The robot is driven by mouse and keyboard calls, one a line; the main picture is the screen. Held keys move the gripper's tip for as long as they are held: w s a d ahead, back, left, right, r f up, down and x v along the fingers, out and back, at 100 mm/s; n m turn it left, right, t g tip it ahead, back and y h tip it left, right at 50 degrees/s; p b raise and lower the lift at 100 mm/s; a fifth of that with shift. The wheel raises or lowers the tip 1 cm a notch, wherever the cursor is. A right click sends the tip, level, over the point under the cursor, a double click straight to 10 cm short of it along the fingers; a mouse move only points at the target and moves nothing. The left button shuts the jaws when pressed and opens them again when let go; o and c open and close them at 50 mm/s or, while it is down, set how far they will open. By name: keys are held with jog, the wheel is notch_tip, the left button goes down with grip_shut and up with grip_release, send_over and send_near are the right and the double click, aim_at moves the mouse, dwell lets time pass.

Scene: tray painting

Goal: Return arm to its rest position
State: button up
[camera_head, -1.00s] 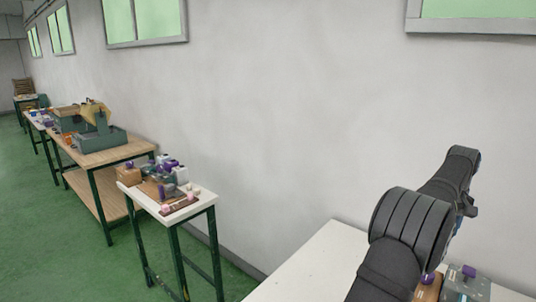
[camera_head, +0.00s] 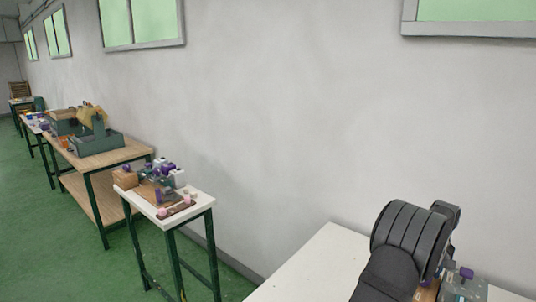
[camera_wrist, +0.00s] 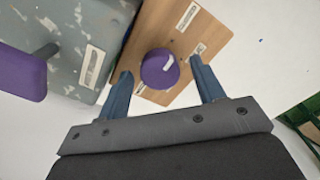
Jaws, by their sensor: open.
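My gripper (camera_wrist: 164,85) is open in the wrist view, its two blue fingers spread apart. A round purple knob (camera_wrist: 160,68) with a white mark shows between the fingers, on a wooden block (camera_wrist: 195,25) with pale labels. I cannot tell how far the fingers are above it; nothing is visibly gripped. In the head view my dark arm stands at the lower right over a white table (camera_head: 320,265), and my gripper is hidden there.
A grey box (camera_wrist: 75,25) with a purple handle (camera_wrist: 22,68) sits beside the wooden block. It also shows at the head view's lower right (camera_head: 465,288). A small white table (camera_head: 195,200) and a wooden bench (camera_head: 110,153), both loaded, stand left along the wall.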

dwell(0.3)
notch_tip(320, 180, up, 17)
notch_tip(320, 180, down, 17)
jog(key=shift+f, duration=0.1)
jog(key=m, duration=1.3)
jog(key=shift+m, duration=0.4)
jog(key=m, duration=0.4)
dwell(0.5)
jog(key=shift+o, duration=0.2)
